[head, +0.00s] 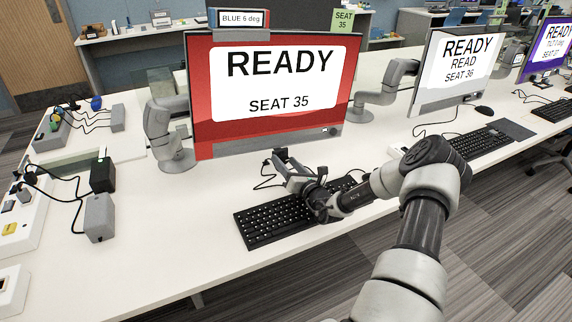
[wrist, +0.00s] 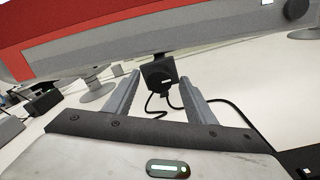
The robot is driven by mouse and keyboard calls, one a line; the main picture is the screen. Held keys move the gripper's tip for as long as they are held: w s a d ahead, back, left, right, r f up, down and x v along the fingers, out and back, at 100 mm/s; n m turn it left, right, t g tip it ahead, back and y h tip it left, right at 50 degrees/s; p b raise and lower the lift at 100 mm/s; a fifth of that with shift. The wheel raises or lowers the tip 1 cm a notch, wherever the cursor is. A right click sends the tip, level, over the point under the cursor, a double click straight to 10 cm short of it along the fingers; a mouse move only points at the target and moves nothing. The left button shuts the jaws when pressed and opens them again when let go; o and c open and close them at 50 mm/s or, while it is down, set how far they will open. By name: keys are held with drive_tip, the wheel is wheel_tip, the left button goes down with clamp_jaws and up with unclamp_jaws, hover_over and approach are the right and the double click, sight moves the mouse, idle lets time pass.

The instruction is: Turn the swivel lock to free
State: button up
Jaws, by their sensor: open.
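The seat 35 monitor (head: 203,90) has a red screen reading READY and a grey lower bezel. A round dark knob (head: 334,131) sits at the right of that bezel; it also shows at the top right of the wrist view (wrist: 296,9). It may be the swivel lock, but no marking on it can be read. My gripper (head: 283,164) is open and empty, below the bezel and left of the knob. In the wrist view its two fingers (wrist: 160,80) are apart, with a small black box (wrist: 158,70) seen between them; I cannot tell whether they touch.
A keyboard (head: 268,222) lies under my gripper. Monitor arm bases (head: 175,160) stand on the white desk (head: 170,235). Black and grey power adapters (head: 100,215) with cables are at the left. Another monitor (head: 450,70) stands to the right.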

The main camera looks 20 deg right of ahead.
drive_tip(key=shift+w, duration=0.1)
drive_tip(key=c, duration=1)
drive_tip(key=shift+c, duration=0.2)
drive_tip(key=shift+r+n+p, duration=0.1)
drive_tip(key=shift+n+p, duration=0.25)
drive_tip(key=shift+n, duration=0.05)
drive_tip(key=n+p, duration=0.1)
drive_tip(key=n, duration=0.2)
drive_tip(key=shift+p, duration=0.3)
drive_tip(key=n, duration=0.5)
drive_tip(key=shift+p, duration=0.35)
drive_tip(key=n, duration=0.2)
drive_tip(key=n+b, duration=0.1)
drive_tip(key=n, duration=0.1)
drive_tip(key=shift+n+g+h, duration=0.3)
drive_tip(key=n+b, duration=0.2)
drive_tip(key=n, duration=0.1)
drive_tip(key=shift+n, duration=0.4)
